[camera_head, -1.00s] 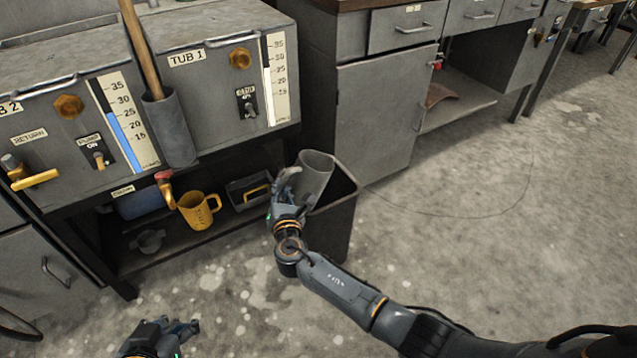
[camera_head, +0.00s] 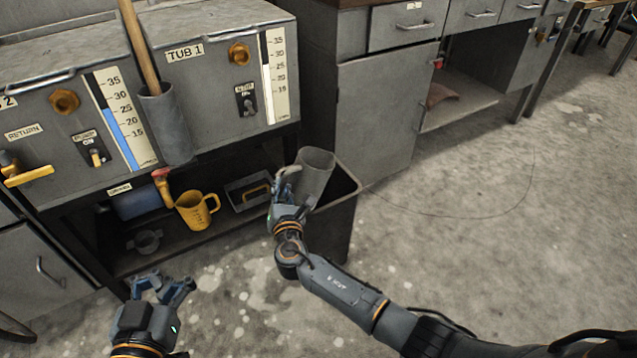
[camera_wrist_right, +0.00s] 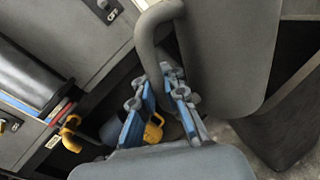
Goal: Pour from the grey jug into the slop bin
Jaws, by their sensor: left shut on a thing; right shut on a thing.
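The grey jug (camera_head: 316,176) is at the slop bin's opening, its mouth facing up and leaning slightly right. My right gripper (camera_head: 284,186) is shut on its handle, left of the jug body. In the right wrist view the jug (camera_wrist_right: 228,50) fills the upper right, with the handle running to the fingers (camera_wrist_right: 165,85). The dark grey slop bin (camera_head: 333,232) stands on the floor; the jug hides part of its opening, and the inside cannot be seen. My left gripper (camera_head: 168,286) is low over the floor at left; what is between its fingers cannot be made out.
A yellow jug (camera_head: 195,210), a small grey cup (camera_head: 146,241) and a grey tray (camera_head: 247,193) are on the shelf under the tubs (camera_head: 215,105). A red-handled drain tap (camera_head: 162,182) sticks out there. A grey cabinet (camera_head: 380,125) stands behind the bin. Floor at right is clear.

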